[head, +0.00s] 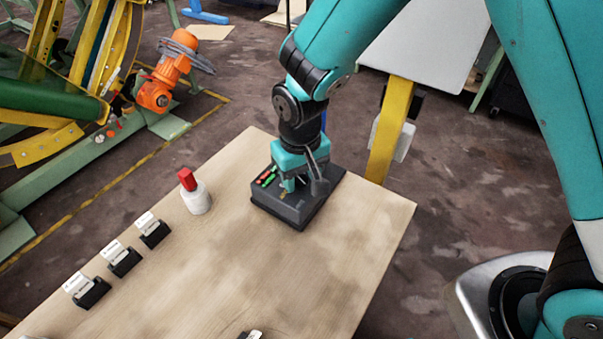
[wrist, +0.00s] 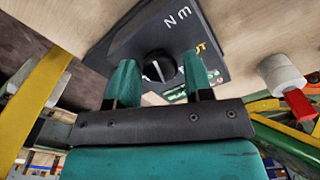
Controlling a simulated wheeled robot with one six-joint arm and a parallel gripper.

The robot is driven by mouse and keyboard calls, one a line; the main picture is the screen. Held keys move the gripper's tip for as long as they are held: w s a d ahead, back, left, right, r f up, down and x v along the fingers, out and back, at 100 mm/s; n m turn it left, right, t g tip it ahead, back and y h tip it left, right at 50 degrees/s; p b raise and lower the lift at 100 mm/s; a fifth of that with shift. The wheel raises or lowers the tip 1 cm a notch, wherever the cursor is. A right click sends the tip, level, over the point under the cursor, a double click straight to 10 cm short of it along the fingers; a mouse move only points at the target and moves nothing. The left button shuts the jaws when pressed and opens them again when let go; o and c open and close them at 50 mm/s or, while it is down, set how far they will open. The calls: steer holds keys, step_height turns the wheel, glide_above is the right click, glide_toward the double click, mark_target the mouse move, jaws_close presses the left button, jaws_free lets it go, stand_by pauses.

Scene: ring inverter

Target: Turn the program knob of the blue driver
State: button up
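A dark grey box (head: 322,196) with small red and green markings on top stands near the far edge of the wooden table. In the wrist view the box (wrist: 125,40) carries the letters "N m" and a round black knob (wrist: 158,67) with a white pointer line. My gripper (head: 289,184) points down over the box top. In the wrist view its two teal fingertips (wrist: 159,63) stand on either side of the knob, with a narrow gap at the right; contact at the left is unclear. A bit of blue (head: 323,121) shows behind my wrist, mostly hidden.
A white cylinder with a red top (head: 196,199) stands on the table left of the box. Several black holders with white cards (head: 122,258) line the table's left side. The middle of the table (head: 250,270) is clear. A yellow post (head: 390,130) stands behind the table.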

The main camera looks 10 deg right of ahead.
steer(key=c, duration=0.6)
steer(key=shift+o, duration=0.2)
steer(key=shift+n, duration=0.3)
steer(key=n, duration=0.3)
steer(key=shift+p, duration=0.35)
steer(key=shift+n, duration=2)
steer(key=o, duration=0.9)
